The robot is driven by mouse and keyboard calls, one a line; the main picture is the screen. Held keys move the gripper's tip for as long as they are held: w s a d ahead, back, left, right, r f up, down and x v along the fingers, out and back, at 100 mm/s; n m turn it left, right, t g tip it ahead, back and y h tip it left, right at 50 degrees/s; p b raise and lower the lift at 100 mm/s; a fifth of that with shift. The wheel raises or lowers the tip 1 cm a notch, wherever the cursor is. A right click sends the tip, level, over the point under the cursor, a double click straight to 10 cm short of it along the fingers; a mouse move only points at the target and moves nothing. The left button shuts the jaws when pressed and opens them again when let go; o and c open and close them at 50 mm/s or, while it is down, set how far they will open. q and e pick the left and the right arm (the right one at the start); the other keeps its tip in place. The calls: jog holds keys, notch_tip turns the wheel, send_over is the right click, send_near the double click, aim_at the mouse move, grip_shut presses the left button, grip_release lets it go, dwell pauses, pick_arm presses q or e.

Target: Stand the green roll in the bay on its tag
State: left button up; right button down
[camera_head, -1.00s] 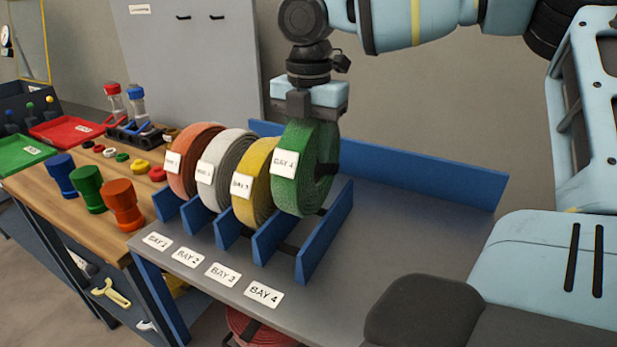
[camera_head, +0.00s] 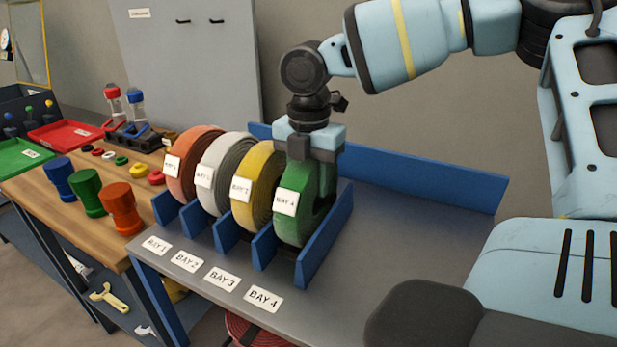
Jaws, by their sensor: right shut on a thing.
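The green roll (camera_head: 293,229) stands upright in the rightmost bay, between two blue dividers (camera_head: 325,238). Its white tag faces the front and appears to read BAY 4. The BAY 4 label (camera_head: 263,299) lies on the grey shelf top in front of that bay. My right gripper (camera_head: 312,160) points down from above and is shut on the top of the green roll. The roll's lower edge is partly hidden by the dividers. My left gripper is not in view.
Orange (camera_head: 188,150), white (camera_head: 212,181) and yellow (camera_head: 247,205) rolls stand in the bays to the left. A blue back rail (camera_head: 430,190) runs behind. The grey top (camera_head: 400,235) right of the bays is clear. A wooden bench (camera_head: 60,200) with coloured pieces is at the left.

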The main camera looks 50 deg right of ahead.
jog(key=c, duration=0.8)
grip_release()
jog(key=shift+c, duration=0.2)
notch_tip(320, 180, up, 12)
jog(key=shift+r+p, duration=0.1)
jog(key=shift+p, duration=0.2)
